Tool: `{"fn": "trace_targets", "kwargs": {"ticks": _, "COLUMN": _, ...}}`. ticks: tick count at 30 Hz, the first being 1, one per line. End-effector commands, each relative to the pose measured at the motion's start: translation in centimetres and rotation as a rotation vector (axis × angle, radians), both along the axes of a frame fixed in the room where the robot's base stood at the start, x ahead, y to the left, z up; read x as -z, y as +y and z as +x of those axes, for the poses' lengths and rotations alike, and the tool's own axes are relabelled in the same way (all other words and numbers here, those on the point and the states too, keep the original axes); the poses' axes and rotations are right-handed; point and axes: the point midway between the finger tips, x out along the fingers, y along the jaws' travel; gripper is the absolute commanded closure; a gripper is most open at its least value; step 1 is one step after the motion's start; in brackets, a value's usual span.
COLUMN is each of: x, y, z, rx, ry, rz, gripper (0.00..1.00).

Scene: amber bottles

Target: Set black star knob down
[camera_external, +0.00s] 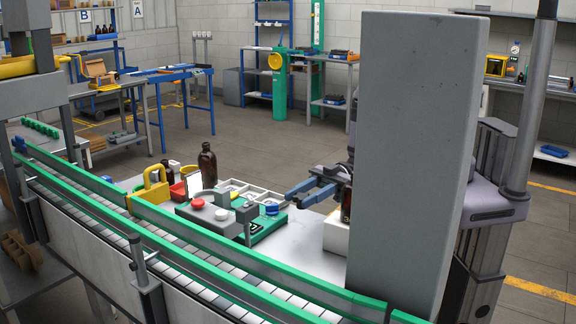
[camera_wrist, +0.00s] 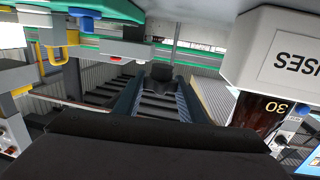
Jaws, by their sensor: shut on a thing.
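The black star knob (camera_wrist: 162,72) shows in the wrist view as a dark rounded piece between the far ends of my two blue fingers. My gripper (camera_wrist: 161,82) is shut on it. In the external view my gripper (camera_external: 297,198) reaches left from behind the grey column, above the worktable (camera_external: 305,245).
A green tray (camera_external: 262,228) with a blue part (camera_external: 271,209) lies left of my gripper. A white box (camera_external: 336,235) and an amber bottle (camera_wrist: 258,113) stand close on the other side. A tall amber bottle (camera_external: 208,166) stands further left. The conveyor (camera_external: 200,255) runs along the front.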

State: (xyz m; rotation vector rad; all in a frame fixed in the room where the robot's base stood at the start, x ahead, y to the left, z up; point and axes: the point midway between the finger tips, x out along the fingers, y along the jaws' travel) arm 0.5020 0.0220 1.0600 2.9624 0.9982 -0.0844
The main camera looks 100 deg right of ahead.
Motion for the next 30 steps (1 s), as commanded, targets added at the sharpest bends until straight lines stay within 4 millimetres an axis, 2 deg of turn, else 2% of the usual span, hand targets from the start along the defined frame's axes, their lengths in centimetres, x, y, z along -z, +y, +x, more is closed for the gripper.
{"fn": "trace_targets", "kwargs": {"ticks": 7, "x": 3.0, "y": 0.0, "z": 0.0, "rx": 0.001, "ry": 0.003, "rz": 0.003, "gripper": 0.85}}
{"fn": "trace_targets", "kwargs": {"ticks": 20, "x": 4.4, "y": 0.0, "z": 0.0, "rx": 0.001, "ry": 0.000, "rz": 0.002, "gripper": 0.85}}
{"fn": "trace_targets", "kwargs": {"ticks": 30, "x": 7.4, "y": 0.0, "z": 0.0, "rx": 0.001, "ry": 0.001, "rz": 0.002, "gripper": 0.85}}
